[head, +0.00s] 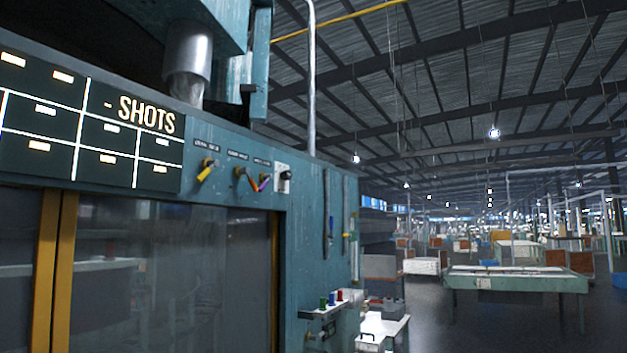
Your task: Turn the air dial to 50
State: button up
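A row of controls sits on the upper front of a teal machine (340,190). From left to right there is a yellow-handled lever (206,171), a dark lever with a multicoloured handle (246,178), and a white plate with a black knob (284,176). Small labels stand above them, too small to read, so I cannot tell which control is the air dial. No dial scale or pointer value is legible. My gripper and arm are not in view.
Left of the controls is a dark display board (90,128) reading "SHOTS". Glass doors (170,270) with yellow frames (65,265) are below. A small shelf with coloured spools (330,302) juts from the machine's right side. Open floor (455,325) and a green table (515,281) lie right.

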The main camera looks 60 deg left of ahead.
aim_at(285, 175)
jog(key=u, duration=0.45)
jog(key=i, duration=1.5)
jog(key=u, duration=1.7)
jog(key=i, duration=0.75)
jog(key=u, duration=0.75)
